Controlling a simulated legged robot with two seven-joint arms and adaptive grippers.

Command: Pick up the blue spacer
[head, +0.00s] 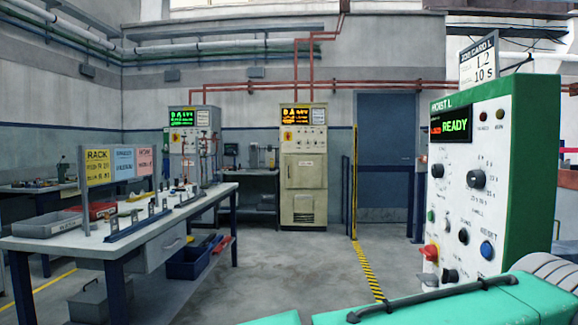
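No thing in the head view can be clearly told as the blue spacer. On the workbench (200,206) at the left lie dark blue rack bars (137,226) with small upright metal pieces. Behind them stand a yellow RACK sign (97,167), a blue sign (124,163) and a pink sign (145,161); their small print is too small to read surely. Small parts farther back on the bench are too small to tell apart. Neither of my grippers is in view.
A grey tray (46,223) and a red tray (98,210) sit on the bench, a blue bin (189,262) below it. A white and green control panel (475,190) reading READY stands close at right. A teal surface with a dark handle (430,300) fills the lower right. Open floor (300,260) lies between.

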